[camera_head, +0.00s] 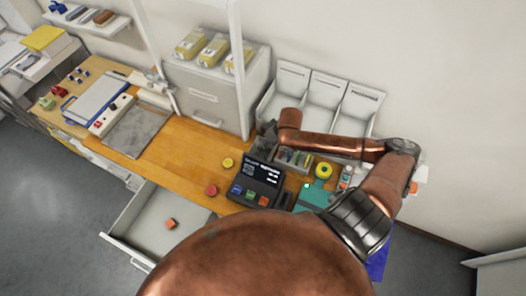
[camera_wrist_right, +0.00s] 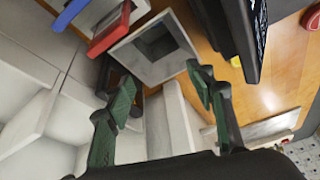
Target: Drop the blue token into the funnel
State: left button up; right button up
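I cannot make out a blue token in either view. A grey square piece with a sunken dark opening, which looks like the funnel (camera_wrist_right: 141,60), sits just beyond my right fingertips in the right wrist view. In the head view I cannot pick it out near my arm. My right gripper (camera_wrist_right: 163,82) has its two green-padded fingers apart with nothing held between them. In the head view my right gripper (camera_head: 267,131) is small and dark, at the back of the desk beside the white bins. My left gripper is in neither view.
A yellow token (camera_head: 228,162) and a red token (camera_head: 211,190) lie on the wooden desk left of a dark terminal (camera_head: 262,172). White bins (camera_head: 325,90) stand behind my right arm. An open drawer (camera_head: 150,212) juts out, holding an orange block (camera_head: 171,224). The desk's middle is clear.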

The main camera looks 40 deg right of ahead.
jog(key=v, duration=1.2)
jog(key=shift+a+f, duration=0.1)
dwell(0.4)
